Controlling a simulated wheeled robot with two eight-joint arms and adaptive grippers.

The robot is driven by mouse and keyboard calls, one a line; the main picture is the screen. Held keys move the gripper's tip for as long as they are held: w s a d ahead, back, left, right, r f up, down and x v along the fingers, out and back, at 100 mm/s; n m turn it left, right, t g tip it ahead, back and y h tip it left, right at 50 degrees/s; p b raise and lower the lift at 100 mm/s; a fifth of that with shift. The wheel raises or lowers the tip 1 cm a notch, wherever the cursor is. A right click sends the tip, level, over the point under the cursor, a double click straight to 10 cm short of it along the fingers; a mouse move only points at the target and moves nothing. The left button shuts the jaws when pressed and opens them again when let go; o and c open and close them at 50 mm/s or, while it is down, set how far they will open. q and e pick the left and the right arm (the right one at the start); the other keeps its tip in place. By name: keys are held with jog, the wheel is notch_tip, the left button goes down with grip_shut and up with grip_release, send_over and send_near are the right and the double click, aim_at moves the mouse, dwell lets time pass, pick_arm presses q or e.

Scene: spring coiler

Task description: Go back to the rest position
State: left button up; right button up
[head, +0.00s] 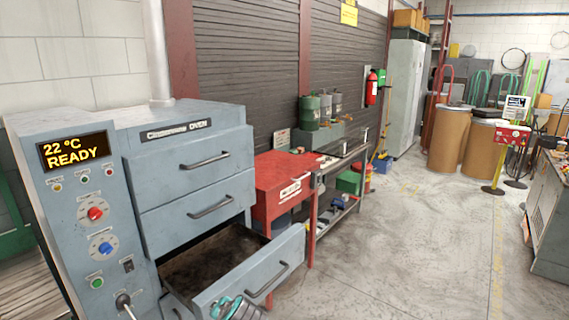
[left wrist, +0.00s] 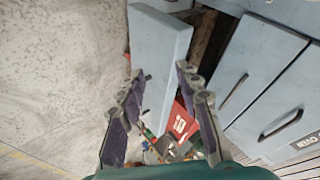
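The blue-grey oven (head: 180,125) stands at the left in the head view, its display (head: 72,151) reading "22 °C READY". Its lower drawer (head: 262,270) is pulled out, and the dark inside shows no parts. The two drawers above it are closed. A teal and grey part of my arm shows at the bottom edge of the head view, in front of the open drawer. In the left wrist view my left gripper (left wrist: 160,80) is open and empty. The open drawer's front panel (left wrist: 160,50) lies beyond its fingers; contact is not evident. My right gripper is not in view.
A red cabinet (head: 285,184) and a workbench (head: 338,165) stand right of the oven. Drums (head: 455,140) and a red control box on a yellow stand (head: 512,137) are farther back. Another machine (head: 555,215) is at the right edge. The concrete floor between is clear.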

pick_arm(q)
jog(key=s+a+f+n+h, duration=0.1)
jog(key=s+n+h, duration=0.1)
jog(key=s, duration=0.7)
jog(key=s+a+f+n+h, duration=0.1)
jog(key=s+f+n+h, duration=0.1)
jog(key=s, duration=0.8)
jog(key=shift+a+n+g, duration=0.2)
jog(key=shift+n+g, duration=0.2)
jog(key=shift+n, duration=0.3)
jog(key=shift+f, duration=0.1)
